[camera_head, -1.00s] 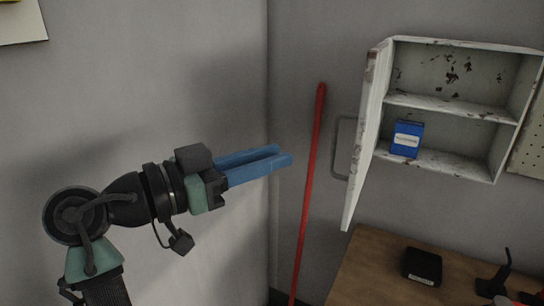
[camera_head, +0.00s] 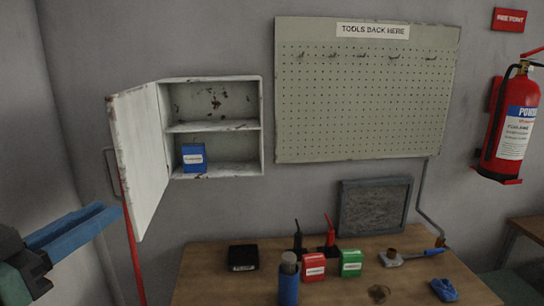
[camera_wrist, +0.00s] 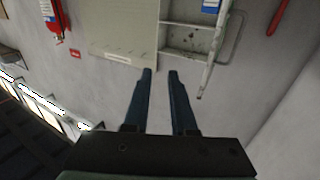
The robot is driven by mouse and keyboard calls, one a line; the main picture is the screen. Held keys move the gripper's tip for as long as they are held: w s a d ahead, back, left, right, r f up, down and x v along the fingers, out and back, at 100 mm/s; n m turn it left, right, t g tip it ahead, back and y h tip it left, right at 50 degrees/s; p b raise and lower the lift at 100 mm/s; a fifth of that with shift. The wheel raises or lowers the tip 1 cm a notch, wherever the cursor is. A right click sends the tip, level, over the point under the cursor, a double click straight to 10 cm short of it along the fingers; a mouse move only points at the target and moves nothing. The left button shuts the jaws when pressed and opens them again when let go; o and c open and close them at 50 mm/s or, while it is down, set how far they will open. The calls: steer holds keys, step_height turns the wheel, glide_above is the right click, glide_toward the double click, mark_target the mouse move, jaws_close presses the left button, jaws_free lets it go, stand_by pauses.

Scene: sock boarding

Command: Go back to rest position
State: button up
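My gripper (camera_head: 108,212) reaches in from the left edge of the head view, in front of the grey wall and left of the open cabinet door. In the wrist view (camera_wrist: 160,73) its two blue fingers are parted, with nothing between them. The white wall cabinet (camera_head: 212,127) has its door (camera_head: 140,150) swung open to the left. A blue box (camera_head: 194,157) stands on the cabinet's lower shelf. The wrist view is upside down and shows the cabinet beyond the fingertips.
A wooden table (camera_head: 215,285) below holds a black box (camera_head: 243,258), a blue bottle (camera_head: 288,280), a red box (camera_head: 314,267), a green box (camera_head: 350,263) and tools. A red pole (camera_head: 133,255) leans at the left. A pegboard (camera_head: 365,100) and fire extinguisher (camera_head: 513,125) hang on the wall.

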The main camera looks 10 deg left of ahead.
steer(key=w+d+r+n+t+y, duration=0.2)
steer(key=w+d+r+t+y, duration=0.25)
steer(key=d+r, duration=0.75)
steer(key=s+d+r+n+t+p, duration=0.1)
steer(key=s+d+r+t, duration=0.4)
steer(key=s+d+r, duration=0.4)
steer(key=d, duration=0.3)
steer(key=shift+s+r, duration=0.25)
steer(key=shift+s, duration=0.1)
steer(key=shift+t, duration=0.25)
